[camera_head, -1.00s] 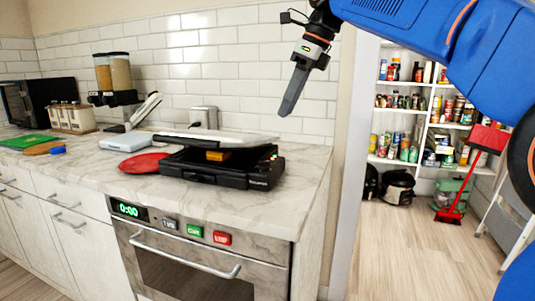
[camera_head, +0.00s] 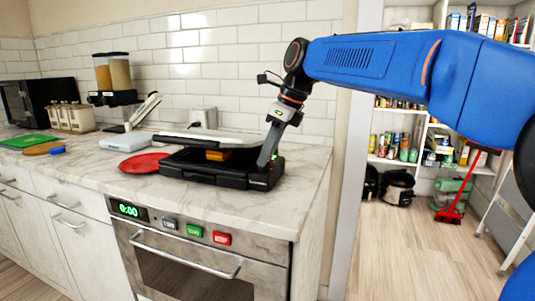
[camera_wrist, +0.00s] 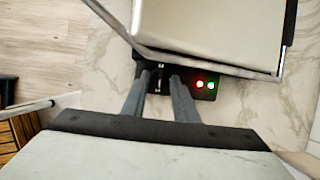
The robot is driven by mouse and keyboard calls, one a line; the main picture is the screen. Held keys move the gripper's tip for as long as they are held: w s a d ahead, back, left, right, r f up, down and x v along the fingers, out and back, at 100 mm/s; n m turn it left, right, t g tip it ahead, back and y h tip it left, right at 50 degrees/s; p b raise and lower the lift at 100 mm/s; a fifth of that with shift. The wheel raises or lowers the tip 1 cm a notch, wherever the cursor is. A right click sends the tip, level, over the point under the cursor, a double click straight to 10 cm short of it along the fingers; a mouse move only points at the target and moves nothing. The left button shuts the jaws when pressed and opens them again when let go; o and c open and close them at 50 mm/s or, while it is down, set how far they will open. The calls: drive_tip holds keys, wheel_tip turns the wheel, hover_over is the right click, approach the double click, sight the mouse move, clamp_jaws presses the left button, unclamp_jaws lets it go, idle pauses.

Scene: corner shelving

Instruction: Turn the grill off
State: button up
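The grill (camera_head: 235,178) is a black appliance with a pale lid (camera_head: 200,138), raised at a slant, on the marble counter. Something orange-brown (camera_head: 217,155) shows under the lid. My gripper (camera_head: 264,163) points down at the grill's right side. In the wrist view, the gripper's (camera_wrist: 161,80) two grey fingers stand apart with a gap between them. A small dark switch panel (camera_wrist: 158,88) with a pale mark shows in that gap. A red light (camera_wrist: 199,84) and a green light (camera_wrist: 211,85) glow beside the right finger. I cannot tell whether the fingers touch the panel.
A red plate (camera_head: 143,162) lies left of the grill. A white wall outlet (camera_head: 203,115) is behind it. Below the counter (camera_head: 272,215) is an oven (camera_head: 190,272) with a green and a red button. The counter's right end is clear. Pantry shelves stand further right.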

drive_tip(key=shift+f, duration=0.1)
clamp_jaws()
idle(0.3)
drive_tip(key=n+g, duration=0.1)
drive_tip(key=n, duration=0.2)
drive_tip(key=shift+w, duration=0.2)
drive_tip(key=n, duration=0.2)
drive_tip(key=n+g, duration=0.1)
drive_tip(key=shift+w+n+g, duration=0.2)
drive_tip(key=shift+n+g, duration=0.1)
drive_tip(key=shift+n, duration=0.1)
drive_tip(key=n, duration=0.2)
drive_tip(key=n+g, duration=0.1)
drive_tip(key=n, duration=0.1)
drive_tip(key=n+g+h, duration=0.1)
drive_tip(key=n, duration=0.1)
drive_tip(key=shift+w+a, duration=0.2)
drive_tip(key=shift+w, duration=0.05)
drive_tip(key=shift+n, duration=0.4)
